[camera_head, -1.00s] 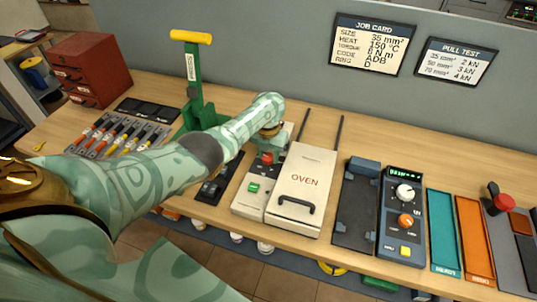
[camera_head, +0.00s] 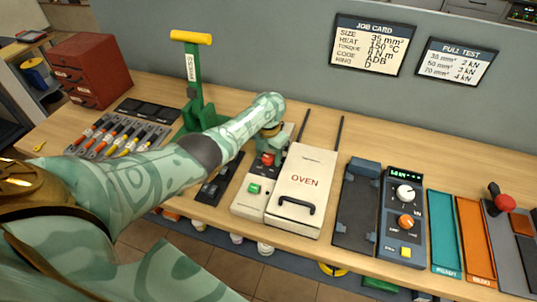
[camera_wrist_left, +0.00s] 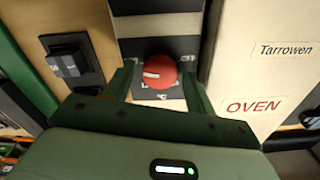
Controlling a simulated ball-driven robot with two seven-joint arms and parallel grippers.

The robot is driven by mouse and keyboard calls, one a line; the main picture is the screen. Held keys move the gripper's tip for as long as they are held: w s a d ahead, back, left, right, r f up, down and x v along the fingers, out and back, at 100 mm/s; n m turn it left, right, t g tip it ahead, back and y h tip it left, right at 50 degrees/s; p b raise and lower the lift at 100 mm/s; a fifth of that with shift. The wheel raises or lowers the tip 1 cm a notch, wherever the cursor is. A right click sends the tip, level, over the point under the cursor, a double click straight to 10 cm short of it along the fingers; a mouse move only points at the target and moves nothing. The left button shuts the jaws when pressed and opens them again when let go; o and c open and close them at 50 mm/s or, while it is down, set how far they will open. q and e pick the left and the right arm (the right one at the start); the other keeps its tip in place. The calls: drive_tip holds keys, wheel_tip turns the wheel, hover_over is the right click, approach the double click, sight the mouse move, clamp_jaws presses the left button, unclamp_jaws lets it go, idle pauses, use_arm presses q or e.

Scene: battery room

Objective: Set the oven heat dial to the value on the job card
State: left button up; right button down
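The red heat dial (camera_wrist_left: 160,71) sits on a dark panel beside the oven lid. In the wrist view its white pointer mark points left; the scale print around it is too small or hidden to read. My left gripper (camera_wrist_left: 160,86) is open, with one finger on each side of the dial and a gap to both. The dial also shows in the head view (camera_head: 268,159), below my left gripper (camera_head: 273,140). The cream oven (camera_head: 305,180) is marked OVEN, its lid down. The job card (camera_head: 372,45) reads heat 150 °C. My right gripper is not in view.
A green button (camera_head: 254,188) is in front of the dial. A dark switch panel (camera_wrist_left: 70,62) lies left of it. The green press (camera_head: 192,85) stands behind my arm. A tester with knobs (camera_head: 403,215) and coloured trays (camera_head: 475,238) lie to the right.

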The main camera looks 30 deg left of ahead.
sight(268, 157)
use_arm(q)
drive_tip(key=shift+s, duration=0.1)
wheel_tip(268, 157, up, 16)
drive_tip(key=p, duration=0.7)
drive_tip(key=shift+r+p, duration=0.15)
drive_tip(key=shift+p, duration=0.25)
